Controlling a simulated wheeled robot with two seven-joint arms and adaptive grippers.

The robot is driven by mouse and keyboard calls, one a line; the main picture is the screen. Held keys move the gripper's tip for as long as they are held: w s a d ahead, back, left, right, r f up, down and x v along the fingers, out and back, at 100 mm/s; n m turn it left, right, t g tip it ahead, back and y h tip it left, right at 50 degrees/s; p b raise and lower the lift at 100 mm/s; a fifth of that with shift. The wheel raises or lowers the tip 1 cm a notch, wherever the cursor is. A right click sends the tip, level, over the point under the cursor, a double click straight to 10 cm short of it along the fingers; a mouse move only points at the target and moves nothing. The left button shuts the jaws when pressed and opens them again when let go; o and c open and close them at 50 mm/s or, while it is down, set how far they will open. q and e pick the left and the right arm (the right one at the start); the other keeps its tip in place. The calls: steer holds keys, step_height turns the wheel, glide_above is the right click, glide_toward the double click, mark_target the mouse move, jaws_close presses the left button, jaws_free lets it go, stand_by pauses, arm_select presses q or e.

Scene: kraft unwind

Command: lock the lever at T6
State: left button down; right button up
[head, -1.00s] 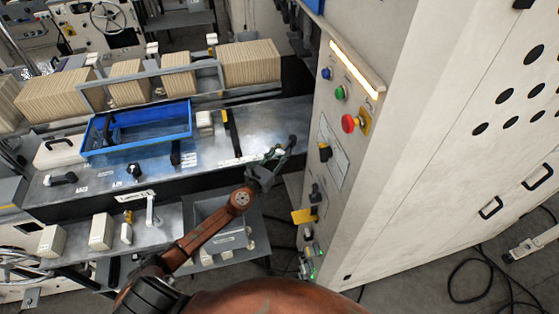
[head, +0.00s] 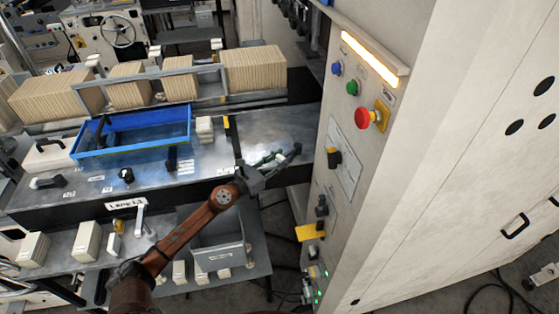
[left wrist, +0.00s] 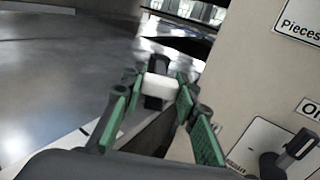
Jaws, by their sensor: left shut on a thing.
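My left gripper (head: 271,161) is over the right end of the steel bench top (head: 290,124), close to the cream cabinet. In the left wrist view, its green-padded fingers (left wrist: 157,97) are shut on a small black-and-white piece (left wrist: 158,84). I cannot tell whether this piece is a lever handle. No label reading T6 is legible in either view. A black lever handle (head: 171,158) stands on the bench top in front of the blue tray, and a black knob (head: 126,175) sits to its left. My right gripper is not in view.
The cream cabinet (head: 410,150) rises close on the right, with a red button (head: 366,118), black switches (head: 334,158) and a yellow part (head: 310,233) jutting out. A blue tray (head: 137,153) sits left on the bench. A grey bin (head: 218,243) stands below my left arm.

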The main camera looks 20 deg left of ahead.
arm_select(q)
steer(key=shift+r, duration=0.2)
steer(key=c, duration=2)
jaws_free()
steer(key=o, duration=0.5)
steer(key=shift+f, duration=0.1)
steer(key=v, duration=1.2)
